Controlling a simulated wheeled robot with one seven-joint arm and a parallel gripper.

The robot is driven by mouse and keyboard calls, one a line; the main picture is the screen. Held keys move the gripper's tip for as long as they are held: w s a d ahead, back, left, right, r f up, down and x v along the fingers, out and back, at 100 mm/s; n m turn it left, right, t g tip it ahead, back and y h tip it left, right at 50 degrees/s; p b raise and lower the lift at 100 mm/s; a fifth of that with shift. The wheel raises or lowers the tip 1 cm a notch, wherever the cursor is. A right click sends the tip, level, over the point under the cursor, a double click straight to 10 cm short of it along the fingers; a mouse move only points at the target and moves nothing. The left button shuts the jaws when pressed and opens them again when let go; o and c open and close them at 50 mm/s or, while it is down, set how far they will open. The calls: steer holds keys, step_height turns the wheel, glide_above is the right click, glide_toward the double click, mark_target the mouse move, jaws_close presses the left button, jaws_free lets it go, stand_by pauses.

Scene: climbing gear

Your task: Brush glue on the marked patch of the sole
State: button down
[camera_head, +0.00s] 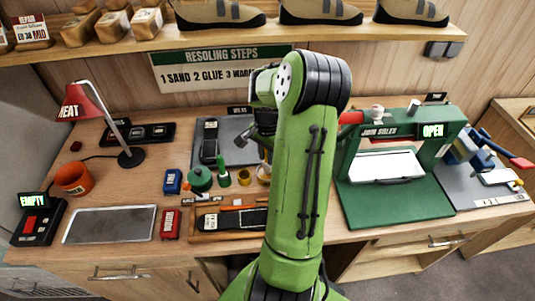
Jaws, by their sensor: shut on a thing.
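My gripper (262,132) hangs over the grey work mat (236,122), largely hidden behind my green arm. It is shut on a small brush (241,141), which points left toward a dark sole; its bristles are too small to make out. The dark sole (209,142) lies lengthwise on the left part of the mat, with a pale area near its top. The brush looks apart from the sole, but the height is unclear. The marked patch cannot be made out. A green pot (200,179) stands in front of the mat. A second dark sole (232,220) lies in a wooden tray (206,238).
A green bottle (224,178), a blue box (172,181) and a yellow roll (264,174) stand near the pot. A red lamp (82,104) is left. A green press marked OPEN (395,200) is right. A shelf (210,36) with shoes runs above.

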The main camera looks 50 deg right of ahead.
steer(key=shift+f+b, duration=0.45)
steer(key=shift+f, duration=0.15)
stand_by(1.3)
steer(key=shift+r, duration=0.1)
step_height(320, 180, up, 7)
steer(key=p, duration=0.5)
steer(key=shift+p, duration=0.35)
